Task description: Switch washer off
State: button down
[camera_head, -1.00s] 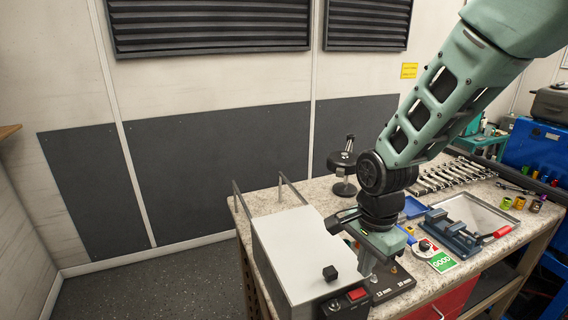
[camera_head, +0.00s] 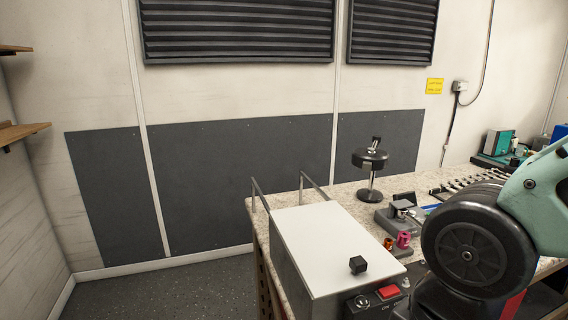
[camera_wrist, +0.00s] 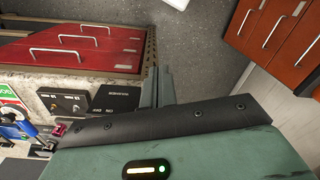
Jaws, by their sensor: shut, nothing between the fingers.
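The washer (camera_head: 322,245) is a grey box with a pale lid and a black knob on top, at the bench's front left corner in the head view. Its front panel carries a red switch (camera_head: 388,293) beside a round fitting. I cannot tell which way the switch is set. In the wrist view, upside down, the washer's dark labelled panel (camera_wrist: 106,93) shows left of my gripper (camera_wrist: 158,78). My gripper is shut and empty in front of the bench, close to that panel. The red switch is not clear there. My gripper is not visible in the head view.
Red drawers (camera_wrist: 85,52) with metal handles are under the bench. Orange-brown drawers (camera_wrist: 272,35) stand across open floor (camera_wrist: 205,45). A black round stand (camera_head: 370,160), small coloured parts (camera_head: 404,240) and a row of wrenches are on the bench.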

notch_tip(320, 180, up, 11)
jog(key=n+p, duration=1.4)
jog(key=p, duration=0.6)
send_over(385, 291)
jog(key=shift+w+f+h+b, duration=0.1)
jog(key=shift+f+h+b, duration=0.05)
jog(key=shift+h+b, duration=0.15)
jog(key=shift+f, duration=0.1)
notch_tip(385, 291, down, 14)
jog(key=b, duration=1.1)
